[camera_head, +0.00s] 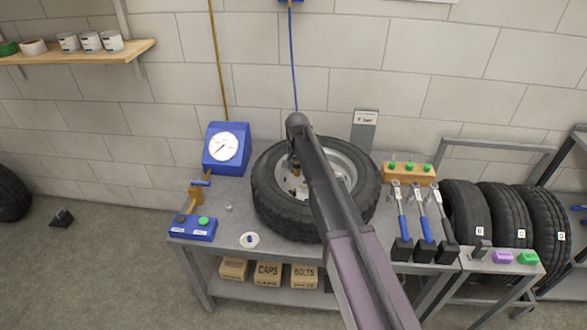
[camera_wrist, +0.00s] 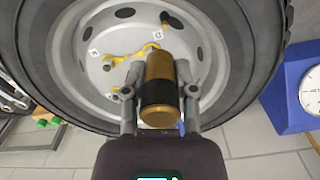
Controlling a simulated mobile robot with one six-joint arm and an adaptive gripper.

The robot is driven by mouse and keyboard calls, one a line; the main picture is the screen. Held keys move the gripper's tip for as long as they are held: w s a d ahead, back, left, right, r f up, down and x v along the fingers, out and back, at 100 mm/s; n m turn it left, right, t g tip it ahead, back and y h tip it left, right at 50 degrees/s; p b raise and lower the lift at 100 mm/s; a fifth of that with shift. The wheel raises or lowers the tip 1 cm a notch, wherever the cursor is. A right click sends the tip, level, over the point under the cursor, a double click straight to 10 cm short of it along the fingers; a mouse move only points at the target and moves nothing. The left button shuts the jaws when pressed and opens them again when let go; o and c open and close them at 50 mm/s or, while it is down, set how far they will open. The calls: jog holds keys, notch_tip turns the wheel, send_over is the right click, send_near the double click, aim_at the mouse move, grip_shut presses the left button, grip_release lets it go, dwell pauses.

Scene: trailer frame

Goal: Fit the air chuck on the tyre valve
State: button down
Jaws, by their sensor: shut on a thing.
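A tyre on a grey rim (camera_head: 279,205) lies on the workbench, and it fills much of the wrist view (camera_wrist: 265,35). My gripper (camera_wrist: 160,108) is shut on the air chuck (camera_wrist: 160,88), a brass cylinder with a black band, and holds it over the rim. In the head view my arm covers most of the gripper; a bit of brass (camera_head: 296,193) shows beside it.
A blue gauge box (camera_head: 227,148) stands left of the tyre. Blue-handled tools (camera_head: 423,225) stand at right, beside several racked tyres (camera_head: 507,215). A blue hose (camera_head: 293,70) hangs above.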

aim_at(295, 175)
jog(key=shift+s+a+f, duration=0.1)
jog(key=shift+a, duration=0.25)
jog(key=shift+f, duration=0.1)
jog(key=shift+f+b, duration=0.2)
jog(key=shift+b, duration=0.2)
notch_tip(295, 175, down, 4)
jog(key=b, duration=0.4)
jog(key=shift+f, duration=0.25)
jog(key=shift+f+b, duration=1.55)
jog(key=shift+b, duration=0.25)
jog(key=shift+c, duration=1.6)
grip_release()
